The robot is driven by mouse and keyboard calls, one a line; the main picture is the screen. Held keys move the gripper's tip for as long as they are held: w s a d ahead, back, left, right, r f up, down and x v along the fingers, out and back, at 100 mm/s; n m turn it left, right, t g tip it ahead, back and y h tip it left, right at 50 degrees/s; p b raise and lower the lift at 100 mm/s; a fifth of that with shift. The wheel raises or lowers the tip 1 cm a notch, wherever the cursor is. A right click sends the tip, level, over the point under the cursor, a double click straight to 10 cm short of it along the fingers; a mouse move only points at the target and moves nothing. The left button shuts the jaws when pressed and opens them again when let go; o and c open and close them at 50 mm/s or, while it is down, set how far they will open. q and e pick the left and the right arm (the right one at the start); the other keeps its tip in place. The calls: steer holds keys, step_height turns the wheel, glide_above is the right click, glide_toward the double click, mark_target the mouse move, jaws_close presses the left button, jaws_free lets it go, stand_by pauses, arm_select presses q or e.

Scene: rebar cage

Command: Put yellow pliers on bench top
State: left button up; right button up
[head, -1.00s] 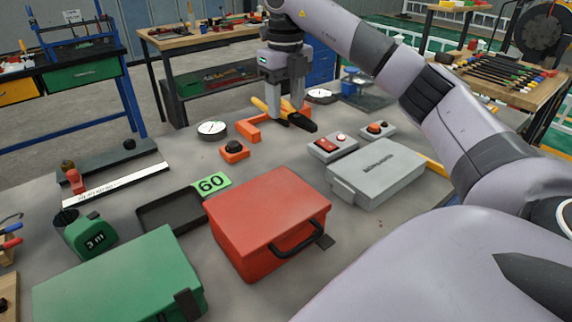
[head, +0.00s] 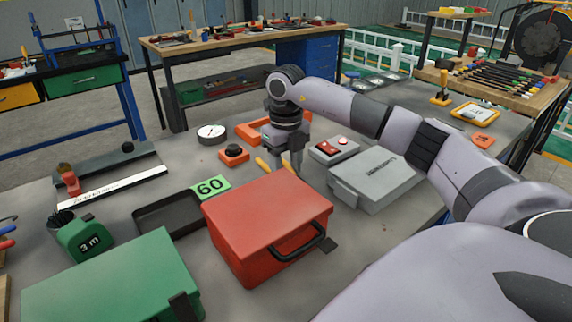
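The yellow pliers (head: 262,164) show only as yellow handle ends just behind the red toolbox, low over the grey bench top (head: 330,262). The rest of the pliers is hidden by the gripper and the toolbox. My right gripper (head: 288,166) points down at the handles, its fingers around the pliers and the fingertips partly hidden by the toolbox. It appears shut on them. Whether the pliers touch the bench top cannot be told. My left gripper is not in view.
The red toolbox (head: 265,225) stands directly in front of the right gripper. A grey case (head: 378,178), a red-button box (head: 328,150), an orange-based button (head: 233,155), an orange frame (head: 248,131) and a black tray (head: 165,216) are nearby. A green case (head: 110,285) stands front left.

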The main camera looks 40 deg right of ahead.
steer(key=shift+r, duration=0.1)
steer(key=o, duration=1.2)
step_height(320, 180, up, 12)
steer(key=shift+p, duration=0.35)
